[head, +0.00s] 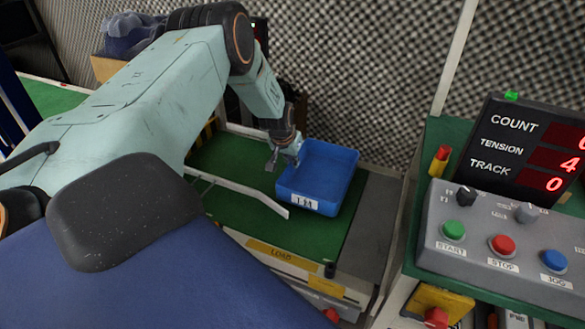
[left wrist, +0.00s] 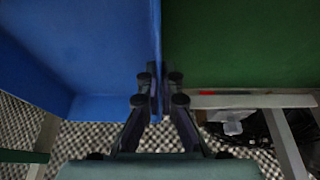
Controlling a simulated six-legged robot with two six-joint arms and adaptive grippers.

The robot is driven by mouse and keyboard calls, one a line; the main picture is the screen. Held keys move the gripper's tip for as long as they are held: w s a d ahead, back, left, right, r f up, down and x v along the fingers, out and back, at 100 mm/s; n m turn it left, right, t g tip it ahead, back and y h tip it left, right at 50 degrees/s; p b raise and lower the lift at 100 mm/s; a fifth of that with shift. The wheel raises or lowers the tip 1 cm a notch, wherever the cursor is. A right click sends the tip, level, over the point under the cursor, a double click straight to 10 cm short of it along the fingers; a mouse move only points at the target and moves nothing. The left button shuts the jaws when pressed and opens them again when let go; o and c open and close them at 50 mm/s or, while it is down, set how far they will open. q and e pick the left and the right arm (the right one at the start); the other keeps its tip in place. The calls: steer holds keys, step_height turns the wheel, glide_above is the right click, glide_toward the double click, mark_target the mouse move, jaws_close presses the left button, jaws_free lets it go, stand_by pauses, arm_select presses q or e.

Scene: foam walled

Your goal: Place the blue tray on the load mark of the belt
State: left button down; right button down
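The blue tray (head: 318,178) sits at the right part of the green belt (head: 235,170), with a white label on its front wall. My left gripper (head: 282,160) is at the tray's left wall, pointing down. A yellow LOAD strip (head: 275,252) is on the belt's front edge. My right gripper is not in view.
A pale guide rail (head: 240,190) slants across the belt, left of the tray. To the right stands a control box (head: 500,240) with buttons, below a red-digit display (head: 530,150). Grey foam walls rise behind. A grey plate (head: 372,220) borders the belt's right end.

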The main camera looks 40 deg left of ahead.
arm_select(q)
steer(key=shift+f, duration=0.6)
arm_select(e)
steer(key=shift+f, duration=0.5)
arm_select(q)
steer(key=shift+f+b, duration=0.15)
steer(key=shift+b, duration=0.2)
steer(key=c, duration=1.5)
jaws_free()
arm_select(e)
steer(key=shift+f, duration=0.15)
